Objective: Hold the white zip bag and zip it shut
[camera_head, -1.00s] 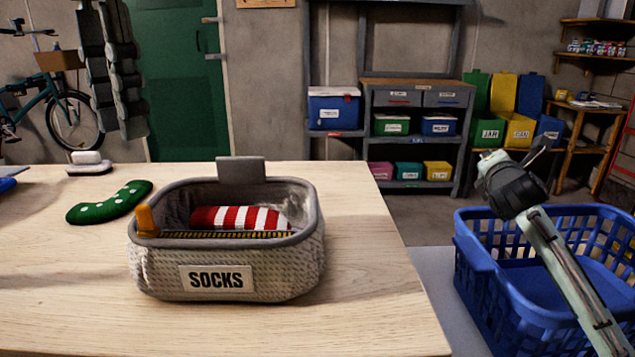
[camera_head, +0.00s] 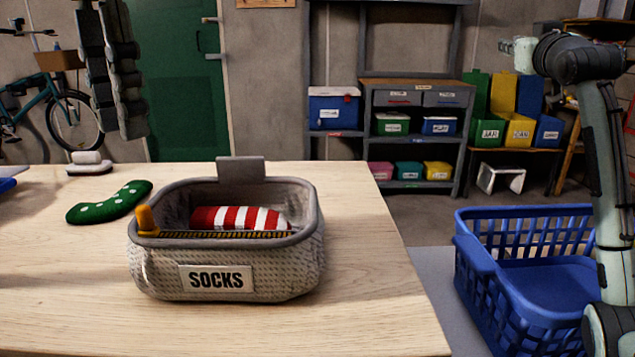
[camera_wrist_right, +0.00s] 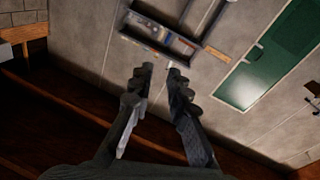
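The white-grey knitted zip bag (camera_head: 165,270) labelled SOCKS stands open on the table, with a red-and-white striped sock (camera_head: 240,217) inside. Its orange zip pull (camera_head: 147,219) is at the left end of the dark-and-yellow zip track along the front opening. A grey tab (camera_head: 241,171) stands up at the back rim. My left gripper (camera_head: 118,134) hangs high at the upper left, its two fingers apart, empty and clear of the bag. My right gripper (camera_wrist_right: 160,68) shows in the right wrist view with fingers apart, empty, and no bag in view.
The wooden table (camera_head: 70,285) is mostly bare. A green dotted sock (camera_head: 109,202) and a small white-topped object (camera_head: 88,162) lie left of the bag. A blue basket (camera_head: 500,298) stands right of the table, partly behind my right arm. Shelves stand behind.

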